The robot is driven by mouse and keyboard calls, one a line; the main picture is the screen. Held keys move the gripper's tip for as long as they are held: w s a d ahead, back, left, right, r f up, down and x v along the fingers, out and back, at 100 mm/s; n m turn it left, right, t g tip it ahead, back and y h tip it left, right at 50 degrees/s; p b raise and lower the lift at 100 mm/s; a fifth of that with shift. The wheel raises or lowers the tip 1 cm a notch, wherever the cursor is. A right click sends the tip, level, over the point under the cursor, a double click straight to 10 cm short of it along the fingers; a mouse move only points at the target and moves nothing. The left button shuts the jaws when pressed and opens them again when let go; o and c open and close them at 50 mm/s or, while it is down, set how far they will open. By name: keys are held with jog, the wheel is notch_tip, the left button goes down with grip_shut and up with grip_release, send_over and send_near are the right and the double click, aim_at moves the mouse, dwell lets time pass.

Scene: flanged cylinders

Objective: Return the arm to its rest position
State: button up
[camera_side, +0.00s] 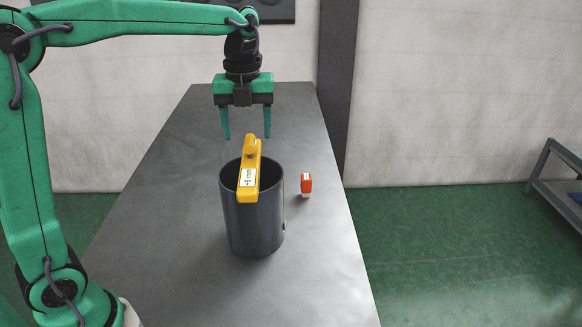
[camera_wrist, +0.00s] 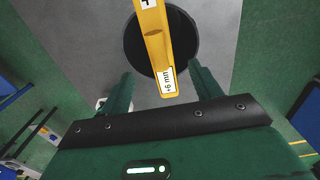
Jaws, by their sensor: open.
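My gripper (camera_side: 246,135) hangs with its fingers pointing down above the grey table, and it is open and empty. In the side view it is just above and behind a dark grey open cylinder (camera_side: 254,222). A yellow bar (camera_side: 248,170) with a white label lies across the cylinder's top rim. In the wrist view my gripper's fingers (camera_wrist: 164,85) are spread to either side of the yellow bar (camera_wrist: 153,40), with no contact visible. The cylinder's dark round opening (camera_wrist: 185,45) shows beneath the bar. The inside of the cylinder is mostly hidden.
A small orange and white block (camera_side: 306,184) stands on the grey table (camera_side: 310,265) to the right of the cylinder. The table's right edge drops to a green floor. A grey metal rack (camera_side: 555,185) stands at the far right.

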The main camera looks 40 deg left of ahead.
jog(key=shift+s+r+n, duration=0.25)
jog(key=shift+s+n, duration=0.5)
jog(key=shift+n, duration=0.15)
jog(key=s+f+n+t, duration=0.2)
jog(key=s+n, duration=0.6)
jog(key=n, duration=0.4)
jog(key=s+f+n+t, duration=0.2)
jog(key=s+n+t, duration=0.1)
jog(key=s+n, duration=0.6)
jog(key=n, duration=0.4)
jog(key=shift+s+f+t, duration=0.2)
jog(key=shift+f+t, duration=0.05)
jog(key=shift+t, duration=0.05)
